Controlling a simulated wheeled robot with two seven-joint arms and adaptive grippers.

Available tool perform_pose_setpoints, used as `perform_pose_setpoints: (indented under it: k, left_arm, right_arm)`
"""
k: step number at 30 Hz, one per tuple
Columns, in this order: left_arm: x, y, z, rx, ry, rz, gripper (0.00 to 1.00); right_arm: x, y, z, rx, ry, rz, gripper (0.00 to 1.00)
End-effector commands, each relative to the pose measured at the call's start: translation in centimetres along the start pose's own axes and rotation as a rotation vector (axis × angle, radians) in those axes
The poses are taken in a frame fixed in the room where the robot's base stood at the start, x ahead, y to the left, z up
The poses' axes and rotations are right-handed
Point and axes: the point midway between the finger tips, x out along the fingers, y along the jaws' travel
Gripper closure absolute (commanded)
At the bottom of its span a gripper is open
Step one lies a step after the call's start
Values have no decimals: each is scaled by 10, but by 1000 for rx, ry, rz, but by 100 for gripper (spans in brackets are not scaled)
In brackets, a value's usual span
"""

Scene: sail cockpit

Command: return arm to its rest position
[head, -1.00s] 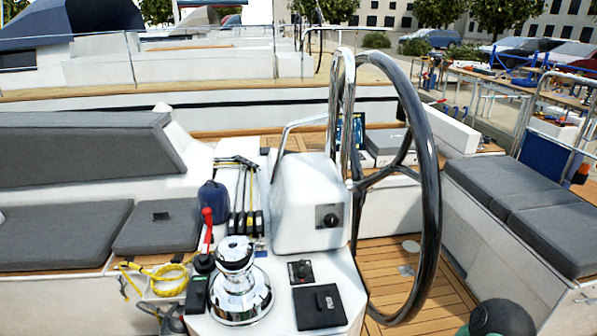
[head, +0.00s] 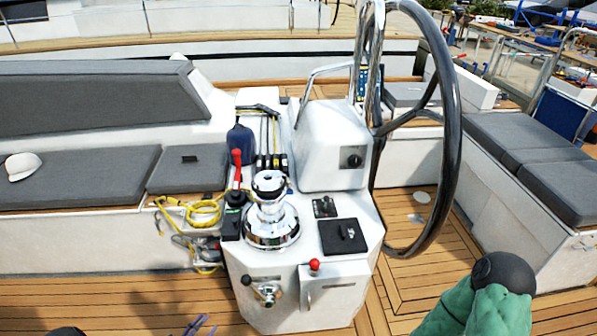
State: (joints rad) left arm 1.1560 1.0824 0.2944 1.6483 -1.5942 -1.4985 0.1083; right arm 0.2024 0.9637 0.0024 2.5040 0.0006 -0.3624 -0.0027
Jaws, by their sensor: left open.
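My left gripper (head: 200,325) barely shows at the bottom edge, left of centre. Only its thin bluish fingertips are in the picture, spread a little apart with nothing between them. They appear in front of the teak deck (head: 120,296), to the lower left of the white console (head: 290,318). Most of the left arm is out of the picture. My right gripper is not in view.
The console carries a chrome winch (head: 271,228), a red-tipped lever (head: 237,158) and a black steering wheel (head: 452,150). Yellow rope (head: 204,212) hangs beside it. A white cap (head: 22,166) lies on the left grey seat. Open deck lies front left.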

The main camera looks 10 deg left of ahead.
Motion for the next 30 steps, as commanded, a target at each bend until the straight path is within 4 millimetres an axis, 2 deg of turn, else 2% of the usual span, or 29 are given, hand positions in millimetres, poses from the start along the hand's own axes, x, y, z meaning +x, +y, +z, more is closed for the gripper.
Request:
perform_pose_setpoints:
  k: [8,12,15,20,24,27,30]
  left_arm:
    - [71,16,28,-87,-208,-115,41]
    - [103,45,56,-168,-406,-196,41]
    - [112,75,76,-229,-566,-248,41]
    - [100,138,104,-324,-840,-321,41]
    - [68,198,117,-399,-1084,-378,41]
    - [41,235,119,-443,-1228,-414,41]
    - [18,261,118,-474,-1332,-443,41]
  right_arm:
    - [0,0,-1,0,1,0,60]
    - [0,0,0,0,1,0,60]
    - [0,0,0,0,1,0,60]
    - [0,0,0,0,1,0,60]
    - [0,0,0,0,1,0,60]
    - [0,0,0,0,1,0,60]
    - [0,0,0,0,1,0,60]
